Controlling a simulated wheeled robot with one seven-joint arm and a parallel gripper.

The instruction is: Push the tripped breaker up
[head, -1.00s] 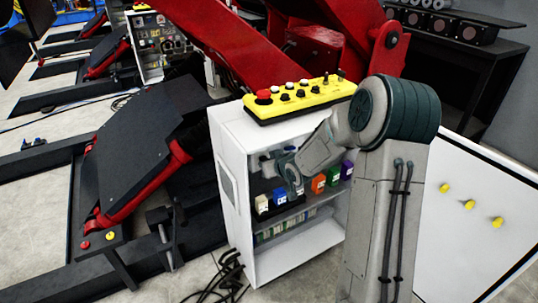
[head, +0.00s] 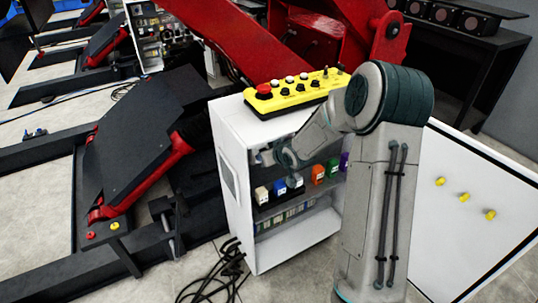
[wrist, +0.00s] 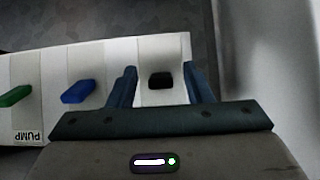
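In the wrist view my gripper (wrist: 162,88) is open. Its two blue-grey fingers stand apart on either side of a black breaker lever (wrist: 160,80) on a white face. I cannot tell whether they touch anything. Beside it on the left are a blue lever (wrist: 78,92) and a green lever (wrist: 14,95), with an upside-down "PUMP" label below the green one. In the head view the gripper (head: 295,181) is inside the white cabinet (head: 233,185), at the row of coloured breakers (head: 318,174). Which breaker is tripped cannot be told.
A yellow control box (head: 295,92) with buttons lies on top of the cabinet. The open white door (head: 470,205) stands at the right. A lower row of small terminals (head: 285,216) is under the breakers. Black cables (head: 215,275) lie on the floor at the cabinet's foot.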

